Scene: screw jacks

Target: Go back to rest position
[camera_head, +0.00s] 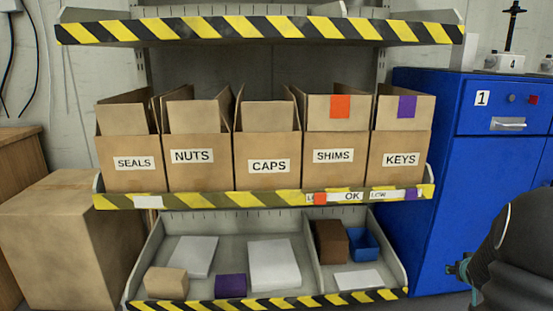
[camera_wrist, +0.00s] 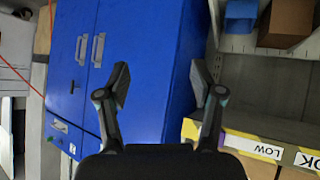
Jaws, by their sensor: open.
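My gripper (camera_wrist: 158,88) is open in the wrist view, its two fingers spread apart with nothing between them. Beyond the fingers is the blue cabinet (camera_wrist: 140,50), and the shelf edge with a LOW label (camera_wrist: 257,146) lies to the right. In the head view a dark part of my arm (camera_head: 515,255) shows at the lower right, in front of the blue cabinet (camera_head: 425,165). The fingers are not clearly visible in that view.
A shelf (camera_head: 120,202) holds several open cardboard boxes, including the CAPS box (camera_head: 267,183). The lower tray (camera_head: 215,275) holds small boxes and a blue bin (camera_head: 363,243). A large carton (camera_head: 55,250) stands at left. A striped upper shelf (camera_head: 260,28) runs above.

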